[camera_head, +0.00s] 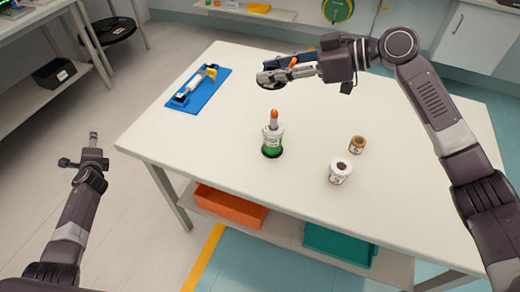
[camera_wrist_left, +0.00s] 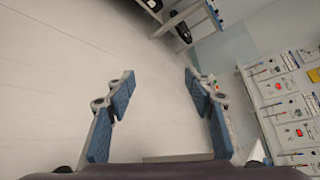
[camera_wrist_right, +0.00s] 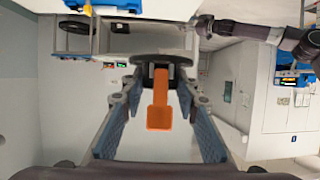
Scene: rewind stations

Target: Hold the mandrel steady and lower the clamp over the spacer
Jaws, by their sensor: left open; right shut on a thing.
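The mandrel (camera_head: 273,118) stands upright on the table, with an orange tip above white and green parts on a dark base. The white part (camera_head: 272,133) around it may be the spacer; I cannot tell. My right gripper (camera_head: 279,75) is shut on the clamp, a dark round disc (camera_head: 270,84) with an orange lever (camera_wrist_right: 160,105). It holds the clamp above the table, behind the mandrel in the head view and apart from it. My left gripper (camera_head: 82,150) is open and empty over the floor, left of the table; its spread fingers show in the left wrist view (camera_wrist_left: 158,85).
A white roll (camera_head: 340,172) and a small brown roll (camera_head: 357,145) stand to the right of the mandrel. A blue mat (camera_head: 202,90) with a tool lies at the back left of the white table (camera_head: 225,160). Orange (camera_head: 230,207) and teal (camera_head: 338,246) bins sit below.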

